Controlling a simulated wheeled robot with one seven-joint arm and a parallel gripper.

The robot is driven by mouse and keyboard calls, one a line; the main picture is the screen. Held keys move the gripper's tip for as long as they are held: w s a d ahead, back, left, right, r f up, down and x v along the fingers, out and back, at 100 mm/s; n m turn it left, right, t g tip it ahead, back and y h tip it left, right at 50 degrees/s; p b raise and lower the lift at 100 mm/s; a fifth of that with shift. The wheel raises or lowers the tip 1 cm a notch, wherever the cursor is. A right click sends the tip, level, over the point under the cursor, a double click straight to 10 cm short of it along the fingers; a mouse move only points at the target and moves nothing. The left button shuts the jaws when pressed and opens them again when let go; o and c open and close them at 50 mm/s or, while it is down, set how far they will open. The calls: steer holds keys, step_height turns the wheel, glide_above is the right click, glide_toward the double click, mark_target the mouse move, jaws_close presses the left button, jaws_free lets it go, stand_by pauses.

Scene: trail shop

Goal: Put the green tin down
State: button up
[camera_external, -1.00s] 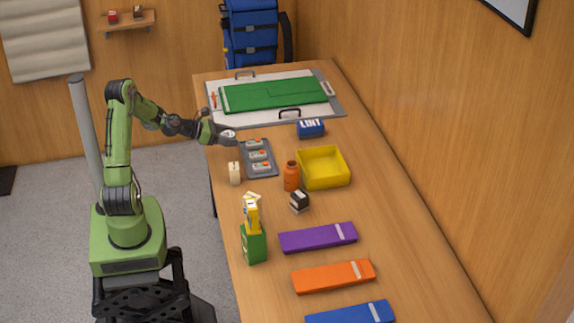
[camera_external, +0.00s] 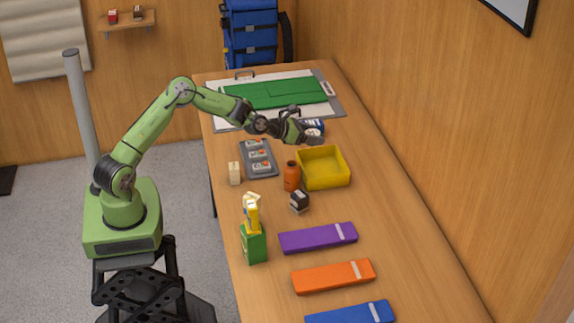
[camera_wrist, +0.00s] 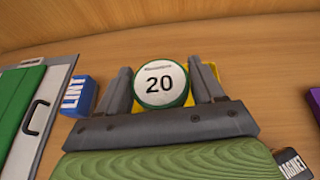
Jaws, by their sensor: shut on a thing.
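My gripper (camera_external: 312,139) is near the back edge of the yellow bin (camera_external: 324,184), with the bin's floor bare in the external view. In the wrist view, my gripper (camera_wrist: 160,95) is shut on the green tin (camera_wrist: 159,86), which has a white lid marked 20 and a green rim. Yellow parts of the bin (camera_wrist: 207,73) show behind the tin. I cannot make out the tin clearly in the external view. Its height above the table is hard to tell.
The blue LINT box (camera_external: 315,125) is partly hidden behind my gripper. An orange bottle (camera_external: 291,176) stands left of the bin, and a grey tray (camera_external: 270,172) with several labelled items is further left. A green mat on a board (camera_external: 225,124) lies behind. Bare table is right of the bin.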

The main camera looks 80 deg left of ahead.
steer(key=w+d+r+n+y+p, duration=0.1)
steer(key=w+d+p, duration=0.3)
steer(key=d, duration=0.6)
steer(key=n+g+y+p, duration=0.1)
steer(key=n+y+p, duration=0.1)
steer(key=y, duration=0.1)
glide_above(334, 215)
step_height(334, 215, down, 5)
step_height(334, 215, down, 9)
steer(key=shift+f+b, duration=0.1)
steer(key=shift+b, duration=0.5)
steer(key=shift+f, duration=0.15)
steer(key=o, duration=1)
steer(key=shift+o, duration=0.2)
